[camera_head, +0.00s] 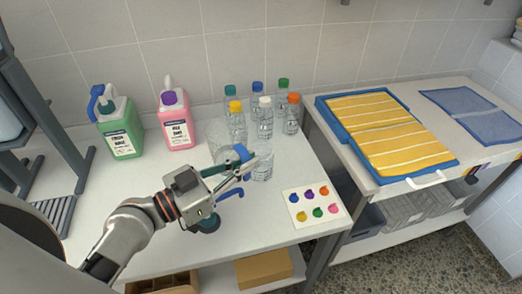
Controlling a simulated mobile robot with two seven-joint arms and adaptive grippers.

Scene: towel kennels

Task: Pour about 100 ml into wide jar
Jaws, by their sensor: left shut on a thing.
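My left gripper (243,168) reaches in from the lower left over the white table. It is shut on a clear vessel (262,168) with faint markings, partly hidden by the fingers. Another clear, wide vessel (219,133) shows just behind the gripper; its outline is faint, and I cannot tell for sure which one is the wide jar. No stream of liquid is visible. Several clear bottles with coloured caps stand behind, among them a yellow-capped one (237,123), a white-capped one (265,121) and an orange-capped one (292,117). My right gripper is not in view.
A green jug (122,137) and a pink jug (177,128) stand at the back left. A card with coloured dots (312,207) lies at the table's right front. A side counter holds a blue tray (322,108) with yellow striped towels (385,130).

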